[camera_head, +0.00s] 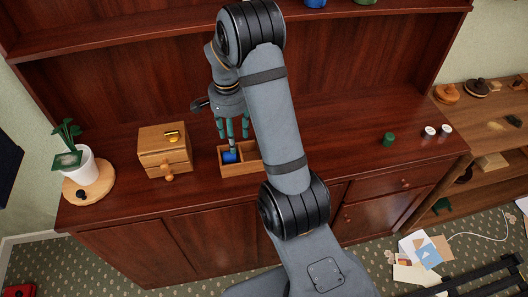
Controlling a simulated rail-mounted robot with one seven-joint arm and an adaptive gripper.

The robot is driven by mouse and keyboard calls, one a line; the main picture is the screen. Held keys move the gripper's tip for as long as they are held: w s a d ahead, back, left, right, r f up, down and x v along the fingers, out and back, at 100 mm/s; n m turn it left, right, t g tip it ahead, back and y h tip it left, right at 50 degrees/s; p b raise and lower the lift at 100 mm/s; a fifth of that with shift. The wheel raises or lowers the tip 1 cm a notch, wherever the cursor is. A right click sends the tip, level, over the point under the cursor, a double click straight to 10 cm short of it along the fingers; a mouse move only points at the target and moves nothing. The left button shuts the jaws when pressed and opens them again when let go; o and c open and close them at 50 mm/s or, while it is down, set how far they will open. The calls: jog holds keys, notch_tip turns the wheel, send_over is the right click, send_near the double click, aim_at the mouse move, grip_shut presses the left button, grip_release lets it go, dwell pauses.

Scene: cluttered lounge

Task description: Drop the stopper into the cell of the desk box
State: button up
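The desk box (224,172) is a low open wooden box on the dark red-brown cabinet top, with a divider between its cells. A blue block-like thing (229,157) sits in its left cell. The right part of the box is partly hidden by my arm. My gripper (232,138) points down just above the left cell, its teal fingers spread around a small dark shape. I cannot tell whether that shape is the stopper or part of a finger, or whether the fingers are closed on anything. No stopper can be made out for certain.
A small wooden drawer chest (163,150) with a yellow thing on top stands left of the box. A potted plant (86,165) on a round board is farther left. A green cylinder (388,139) and white-topped jars (429,132) stand right. The cabinet top between is clear.

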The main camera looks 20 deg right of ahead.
notch_tip(320, 180, up, 10)
jog(key=shift+r, duration=0.15)
dwell(0.6)
notch_tip(320, 180, down, 12)
jog(key=f, duration=0.1)
notch_tip(320, 180, up, 6)
jog(key=p, duration=0.4)
jog(key=shift+r, duration=0.25)
